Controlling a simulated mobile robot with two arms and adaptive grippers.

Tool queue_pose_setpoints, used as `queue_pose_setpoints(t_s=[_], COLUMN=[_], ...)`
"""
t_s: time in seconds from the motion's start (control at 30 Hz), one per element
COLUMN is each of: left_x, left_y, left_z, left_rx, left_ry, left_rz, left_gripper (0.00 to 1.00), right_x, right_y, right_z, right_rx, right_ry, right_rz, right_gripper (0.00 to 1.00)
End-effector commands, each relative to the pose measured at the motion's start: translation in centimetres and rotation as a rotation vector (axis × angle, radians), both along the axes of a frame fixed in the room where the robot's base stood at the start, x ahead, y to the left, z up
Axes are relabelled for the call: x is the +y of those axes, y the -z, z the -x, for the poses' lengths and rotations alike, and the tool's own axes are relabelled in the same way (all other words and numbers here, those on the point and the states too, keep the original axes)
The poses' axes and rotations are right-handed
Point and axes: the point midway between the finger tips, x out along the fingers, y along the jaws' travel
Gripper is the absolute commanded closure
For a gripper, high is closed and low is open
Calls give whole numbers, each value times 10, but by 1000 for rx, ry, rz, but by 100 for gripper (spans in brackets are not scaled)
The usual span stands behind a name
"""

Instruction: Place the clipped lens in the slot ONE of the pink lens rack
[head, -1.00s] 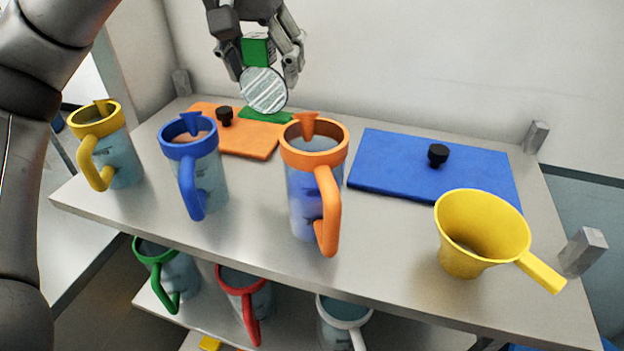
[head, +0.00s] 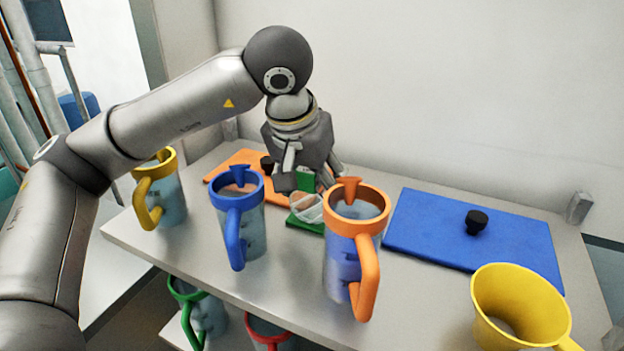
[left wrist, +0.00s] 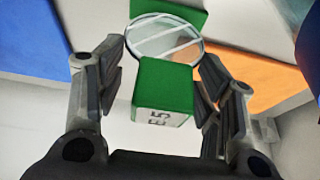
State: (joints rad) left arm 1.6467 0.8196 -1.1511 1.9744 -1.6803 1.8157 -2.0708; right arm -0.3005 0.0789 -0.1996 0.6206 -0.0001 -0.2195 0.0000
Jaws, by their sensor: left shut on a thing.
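My left gripper (head: 308,182) points down behind the blue-rimmed and orange-rimmed jugs. It is shut on a green clip block (head: 305,179) that carries a round, clear lens (head: 304,207) below it. In the left wrist view, the green block (left wrist: 165,84), marked "E5", sits between the fingers, with the striped-looking lens (left wrist: 150,38) beyond it. The lens is just over or on a green plate (head: 309,226); I cannot tell if they touch. I see no pink lens rack. My right gripper is not in view.
Jugs with blue (head: 232,199), orange (head: 357,208) and yellow (head: 161,166) rims stand along the shelf's front. An orange board (head: 232,163) lies left of the green plate, a blue board (head: 430,235) right. A yellow funnel-shaped cup (head: 520,300) stands front right.

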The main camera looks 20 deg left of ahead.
Motion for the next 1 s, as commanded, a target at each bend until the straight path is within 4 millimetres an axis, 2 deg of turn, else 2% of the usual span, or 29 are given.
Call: queue_pose_setpoints(t_s=[0.13, 0.17, 0.3, 0.77, 0.87, 1.0], left_x=[0, 0, 0, 0, -1, 0], left_y=[4, 3, 2, -3, -16, -44], left_z=[0, 0, 0, 0, 5, 17], left_rx=[0, 0, 0, -2, -5, -6], left_ry=[1, 1, 1, 1, 1, 1], left_rz=[0, 0, 0, 1, 2, 2], left_gripper=[62, 36, 18, 16, 16, 16], right_x=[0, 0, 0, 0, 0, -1], right_y=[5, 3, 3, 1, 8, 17], right_z=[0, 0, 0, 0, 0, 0], right_rx=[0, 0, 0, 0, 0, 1], right_ry=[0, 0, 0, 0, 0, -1], right_rz=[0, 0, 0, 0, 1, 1], right_gripper=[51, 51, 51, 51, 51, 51])
